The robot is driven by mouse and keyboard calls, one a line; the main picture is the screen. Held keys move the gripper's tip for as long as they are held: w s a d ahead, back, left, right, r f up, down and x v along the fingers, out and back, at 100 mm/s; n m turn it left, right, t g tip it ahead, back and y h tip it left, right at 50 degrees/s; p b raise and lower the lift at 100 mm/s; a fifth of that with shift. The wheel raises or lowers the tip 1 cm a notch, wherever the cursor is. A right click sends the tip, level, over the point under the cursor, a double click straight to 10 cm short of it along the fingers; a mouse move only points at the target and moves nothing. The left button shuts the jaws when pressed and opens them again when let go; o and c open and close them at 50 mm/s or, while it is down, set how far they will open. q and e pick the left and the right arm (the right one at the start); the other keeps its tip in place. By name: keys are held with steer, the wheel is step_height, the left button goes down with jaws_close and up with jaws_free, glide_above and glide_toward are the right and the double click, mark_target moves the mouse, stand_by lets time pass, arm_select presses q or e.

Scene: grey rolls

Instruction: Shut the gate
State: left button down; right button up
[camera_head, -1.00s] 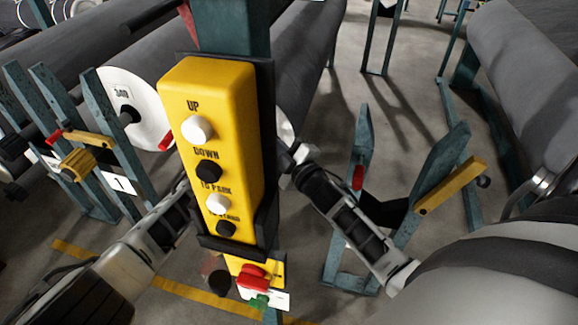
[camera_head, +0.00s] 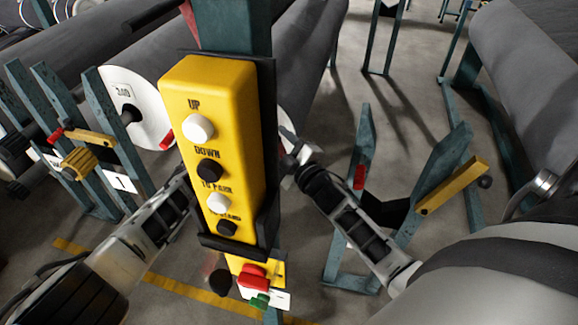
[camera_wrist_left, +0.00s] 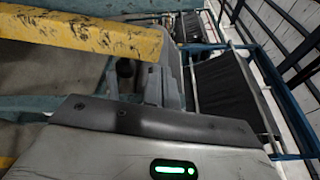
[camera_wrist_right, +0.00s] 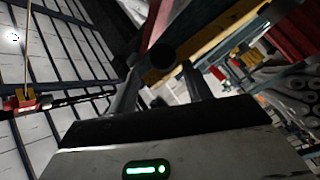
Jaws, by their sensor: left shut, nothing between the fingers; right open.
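No part is clearly a gate. A yellow bar (camera_head: 88,137) sits on teal posts (camera_head: 112,135) at the left in the head view. Another yellow bar (camera_head: 450,186) with a dark knob slants on the right teal stand (camera_head: 440,160). In the left wrist view, a worn yellow bar (camera_wrist_left: 80,35) crosses the upper left. My left gripper (camera_wrist_left: 152,85) is shut and empty, close to that bar; the control box hides it in the head view. My right gripper (camera_wrist_right: 163,88) is open, its fingers apart, with a dark round end (camera_wrist_right: 163,54) seen beyond them. Contact cannot be told.
A yellow control box (camera_head: 215,150) on a teal post stands close in front, between my arms. A red button (camera_head: 253,275) sits below it. Large grey rolls (camera_head: 525,80) lie at left and right. Open floor (camera_head: 390,100) shows at the back middle.

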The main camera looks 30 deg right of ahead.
steer(key=s+r, duration=0.2)
steer(key=s, duration=1.1)
arm_select(q)
steer(key=s+r+p+v, duration=0.1)
steer(key=p+v, duration=0.6)
steer(key=v, duration=1.2)
steer(key=shift+s+d+r, duration=0.15)
steer(key=shift+d+r, duration=0.25)
steer(key=shift+r, duration=0.2)
arm_select(e)
step_height(320, 180, up, 8)
steer(key=s+a, duration=0.1)
steer(key=shift+s+a, duration=0.15)
steer(key=shift+a, duration=0.2)
arm_select(q)
steer(key=shift+d, duration=0.1)
steer(key=w+f+b+x, duration=0.1)
steer(key=b+x, duration=0.5)
steer(key=x, duration=1.2)
steer(key=shift+a+f, duration=0.25)
steer(key=shift+a, duration=0.15)
arm_select(e)
step_height(320, 180, down, 7)
steer(key=shift+w+d+f, duration=0.15)
steer(key=shift+w+d, duration=0.3)
arm_select(q)
steer(key=shift+w+a, duration=0.1)
